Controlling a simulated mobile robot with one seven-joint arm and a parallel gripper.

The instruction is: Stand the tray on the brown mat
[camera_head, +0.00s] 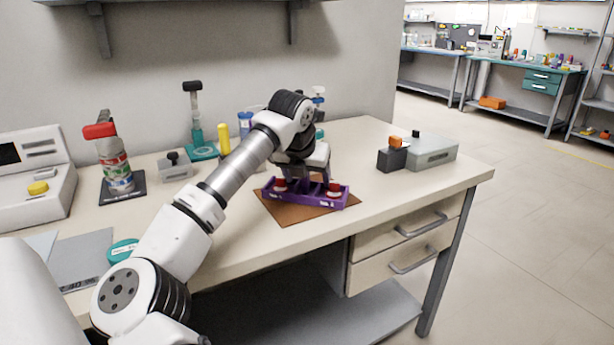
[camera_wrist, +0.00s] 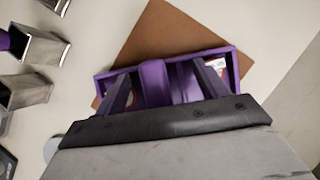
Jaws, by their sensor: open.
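The purple tray (camera_head: 304,198) rests on the brown mat (camera_head: 282,212) near the front of the bench, with red-and-white items at its two ends. In the wrist view the tray (camera_wrist: 236,66) lies across the brown mat (camera_wrist: 165,40), turned relative to it. One end of the tray reaches close to the mat's edge; I cannot tell if it overhangs. My gripper (camera_wrist: 168,85) is open, directly above the tray, with its fingers on either side of the tray's raised middle part. I cannot tell whether the fingers touch it.
Grey metal blocks (camera_wrist: 32,48) stand left of the mat in the wrist view. A grey box (camera_head: 432,152) and a dark block (camera_head: 392,158) stand to the right. The bench front edge is close.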

